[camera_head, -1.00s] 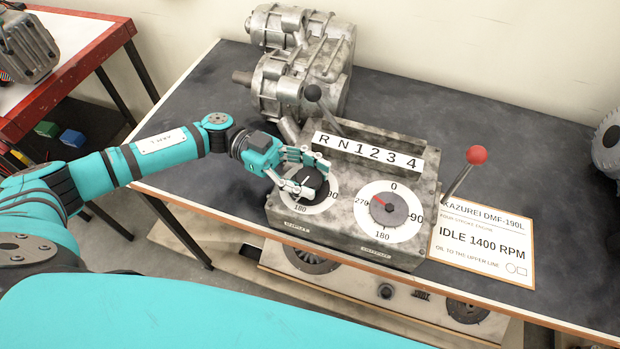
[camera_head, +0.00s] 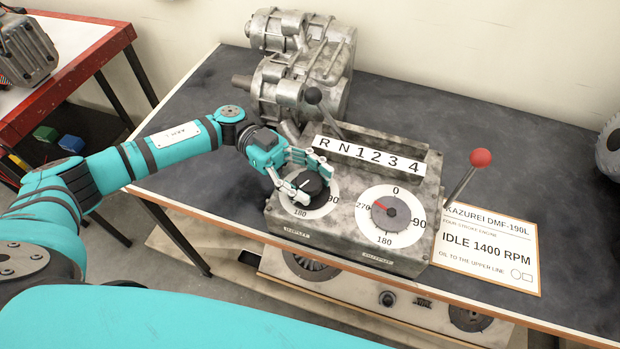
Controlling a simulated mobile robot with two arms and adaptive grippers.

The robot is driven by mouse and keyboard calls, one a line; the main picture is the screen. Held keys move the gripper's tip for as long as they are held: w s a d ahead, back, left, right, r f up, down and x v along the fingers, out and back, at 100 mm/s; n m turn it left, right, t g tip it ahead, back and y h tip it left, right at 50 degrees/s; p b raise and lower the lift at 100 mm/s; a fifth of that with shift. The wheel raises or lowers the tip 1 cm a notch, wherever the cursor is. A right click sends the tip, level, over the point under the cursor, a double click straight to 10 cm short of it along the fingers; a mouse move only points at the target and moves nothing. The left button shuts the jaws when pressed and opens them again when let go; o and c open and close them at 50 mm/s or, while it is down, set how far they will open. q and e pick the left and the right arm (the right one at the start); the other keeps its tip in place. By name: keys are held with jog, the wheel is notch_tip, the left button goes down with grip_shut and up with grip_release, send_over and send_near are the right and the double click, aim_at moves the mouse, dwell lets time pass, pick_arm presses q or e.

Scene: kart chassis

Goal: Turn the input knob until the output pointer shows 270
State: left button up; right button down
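The input knob (camera_head: 310,184) is a black knob on the left white dial of the grey gearbox panel (camera_head: 340,238). My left gripper (camera_head: 309,182) has its fingers around the knob, one on its near left side and one on its far right side, and looks shut on it. The fingers hide much of the input dial; its 180 and part of its 90 show. The output dial (camera_head: 411,204) is to the right, marked 0, 90, 180 and 270. Its red output pointer (camera_head: 380,206) points up-left, close to 270 and slightly toward 0. My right gripper is out of view.
A gear lever with a black ball (camera_head: 313,95) stands behind the R N 1 2 3 4 plate (camera_head: 368,155). A red-topped lever (camera_head: 481,158) rises right of the panel beside a paper card (camera_head: 490,245). A metal gearbox casing (camera_head: 305,65) stands behind. The right tabletop is mostly clear.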

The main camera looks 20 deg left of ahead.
pick_arm(q)
jog(key=o, duration=0.3)
jog(key=shift+o, duration=0.2)
jog(key=v, duration=1.2)
